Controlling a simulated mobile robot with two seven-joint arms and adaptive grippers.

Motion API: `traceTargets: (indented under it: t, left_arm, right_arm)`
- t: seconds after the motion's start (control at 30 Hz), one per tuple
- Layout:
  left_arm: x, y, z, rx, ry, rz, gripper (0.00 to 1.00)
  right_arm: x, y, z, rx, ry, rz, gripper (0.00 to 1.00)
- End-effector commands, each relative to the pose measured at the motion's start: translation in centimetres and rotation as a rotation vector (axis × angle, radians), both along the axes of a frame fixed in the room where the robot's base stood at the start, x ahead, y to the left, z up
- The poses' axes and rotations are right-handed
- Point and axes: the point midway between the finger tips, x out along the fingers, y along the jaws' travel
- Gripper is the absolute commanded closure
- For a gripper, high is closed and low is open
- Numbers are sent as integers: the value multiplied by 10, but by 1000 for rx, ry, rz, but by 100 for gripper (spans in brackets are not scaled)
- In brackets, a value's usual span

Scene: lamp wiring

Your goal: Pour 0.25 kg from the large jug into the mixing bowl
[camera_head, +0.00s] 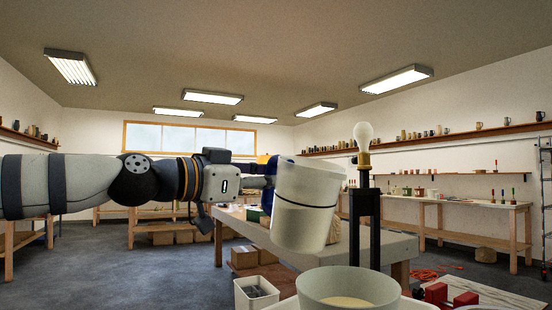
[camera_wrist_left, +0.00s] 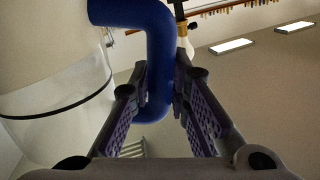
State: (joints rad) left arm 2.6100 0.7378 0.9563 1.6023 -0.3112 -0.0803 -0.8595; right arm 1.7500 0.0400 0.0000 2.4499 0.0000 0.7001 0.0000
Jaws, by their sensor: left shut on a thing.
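The large jug (camera_head: 304,205) is white with a dark band around it and a blue handle (camera_wrist_left: 160,50). It is held in the air, tilted a little with its top leaning right, above and left of the mixing bowl. My left gripper (camera_head: 266,172) is shut on the handle; in the left wrist view its two ridged fingers (camera_wrist_left: 160,88) sit on either side of it. The mixing bowl (camera_head: 347,284) is pale and stands at the bottom, with some cream-coloured content (camera_head: 347,302) inside. No stream shows between jug and bowl. My right gripper is not in view.
A dark stand with a light bulb (camera_head: 363,136) rises just behind the bowl, close to the jug's right side. A grey table (camera_head: 380,247) is behind. A white bin (camera_head: 256,291) is at lower left, a red clamp (camera_head: 437,294) at lower right.

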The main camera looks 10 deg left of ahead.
Motion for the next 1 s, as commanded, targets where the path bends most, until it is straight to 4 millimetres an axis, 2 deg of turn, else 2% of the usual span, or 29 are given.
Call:
traceTargets:
  t: [0.1,0.2,0.47,0.77,1.0]
  left_arm:
    - [-3,-3,-21,-126,112,-1,100]
    - [-4,-5,-32,-203,178,0,100]
    - [-4,-5,-29,-201,174,0,100]
    - [-4,-5,-1,-199,172,1,100]
    - [-4,-5,-1,-198,174,0,100]
  right_arm:
    - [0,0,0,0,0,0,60]
    - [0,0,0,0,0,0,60]
    - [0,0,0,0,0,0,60]
    - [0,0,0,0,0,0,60]
    - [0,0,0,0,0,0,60]
